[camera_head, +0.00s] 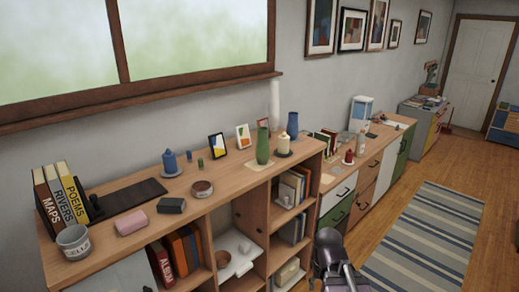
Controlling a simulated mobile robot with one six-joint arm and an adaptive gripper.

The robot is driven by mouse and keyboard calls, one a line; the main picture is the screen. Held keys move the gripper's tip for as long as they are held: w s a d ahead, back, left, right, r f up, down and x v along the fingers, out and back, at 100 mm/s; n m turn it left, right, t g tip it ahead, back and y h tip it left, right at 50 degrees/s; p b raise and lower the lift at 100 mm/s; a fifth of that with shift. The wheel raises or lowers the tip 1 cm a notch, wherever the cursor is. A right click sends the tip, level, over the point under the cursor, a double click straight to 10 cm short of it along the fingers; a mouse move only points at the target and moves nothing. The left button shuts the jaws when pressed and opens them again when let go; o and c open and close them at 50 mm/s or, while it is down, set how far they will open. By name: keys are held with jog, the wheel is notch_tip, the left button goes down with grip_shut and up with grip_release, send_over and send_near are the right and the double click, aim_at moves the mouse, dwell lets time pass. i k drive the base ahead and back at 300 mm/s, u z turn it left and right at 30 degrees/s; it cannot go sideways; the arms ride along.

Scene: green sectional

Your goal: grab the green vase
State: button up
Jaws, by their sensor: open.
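My gripper (329,243) shows as a dark shape at the bottom, right of the shelf unit. It is open, well apart from the vase and lower in the picture. Its fingertips are hard to make out at this angle.
Right of the vase are a white candle (283,143) on a dark dish and a blue vase (292,126). Left are picture frames (217,146), a blue candle (170,162) and a round tin (202,188). The striped rug (425,240) and floor are clear.

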aim_at(262, 151)
jog(key=u, duration=0.3)
jog(key=i, duration=0.9)
jog(key=u, duration=0.5)
